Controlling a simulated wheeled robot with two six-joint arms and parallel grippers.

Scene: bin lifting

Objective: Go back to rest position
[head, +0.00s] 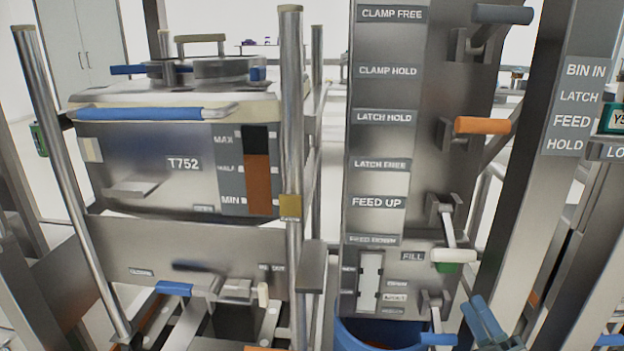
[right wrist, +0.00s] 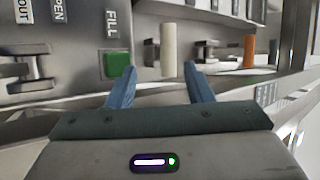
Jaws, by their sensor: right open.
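My right gripper (head: 477,308) has blue fingers and shows at the lower right of the head view, below the white-handled lever (head: 455,255) of the control column. In the right wrist view the right gripper (right wrist: 162,82) is open, with its two fingers apart and nothing held between them. The white handle (right wrist: 168,50) stands upright beyond the fingertips, apparently clear of them. A green square (right wrist: 118,65) under the word FILL is left of it. My left gripper is not in view.
The control column (head: 380,140) has several levers, one with an orange grip (head: 482,125). A steel bin (head: 150,160) marked T752 sits in a frame at the left. A blue tub (head: 375,335) is below the column. A steel post (head: 560,180) stands close on the right.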

